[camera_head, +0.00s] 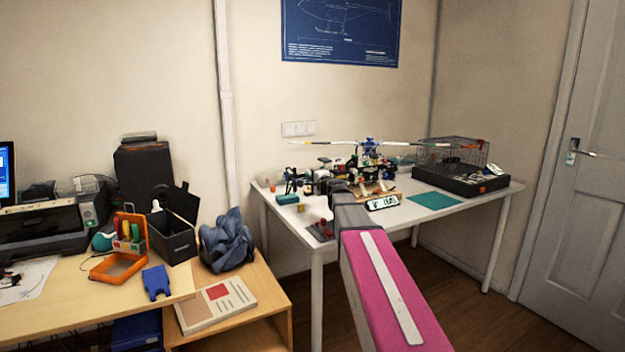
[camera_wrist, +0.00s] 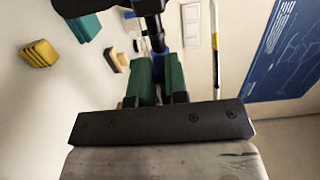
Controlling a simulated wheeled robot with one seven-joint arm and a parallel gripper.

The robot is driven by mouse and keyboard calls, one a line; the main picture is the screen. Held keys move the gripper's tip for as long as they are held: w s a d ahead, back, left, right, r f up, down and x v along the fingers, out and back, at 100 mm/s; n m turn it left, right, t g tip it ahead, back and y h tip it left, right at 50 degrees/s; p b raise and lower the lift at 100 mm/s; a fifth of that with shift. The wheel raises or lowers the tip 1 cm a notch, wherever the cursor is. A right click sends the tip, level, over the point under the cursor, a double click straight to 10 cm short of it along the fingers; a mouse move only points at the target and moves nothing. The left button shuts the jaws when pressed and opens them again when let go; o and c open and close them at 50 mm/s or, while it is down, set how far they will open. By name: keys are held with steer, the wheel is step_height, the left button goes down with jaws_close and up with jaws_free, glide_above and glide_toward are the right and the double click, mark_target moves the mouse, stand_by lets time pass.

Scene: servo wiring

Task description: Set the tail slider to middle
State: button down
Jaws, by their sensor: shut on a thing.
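My gripper's two green fingers (camera_wrist: 158,72) stand close together in the wrist view, shut on a small part between them that is mostly hidden. A black part with blue pieces (camera_wrist: 158,43) is right at the fingertips. A model helicopter with a long rotor and a blue hub (camera_head: 369,147) stands on the white table in the head view.
The white table (camera_head: 317,248) also bears a teal mat (camera_head: 434,201), a small display box (camera_head: 383,203) and a black case with a wire cage (camera_head: 459,181). A yellow block (camera_wrist: 40,53) and a teal block (camera_wrist: 84,27) lie left of my fingers. A wooden desk stands at left.

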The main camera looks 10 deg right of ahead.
steer(key=c, duration=1.1)
jaws_free()
steer(key=v, duration=1.1)
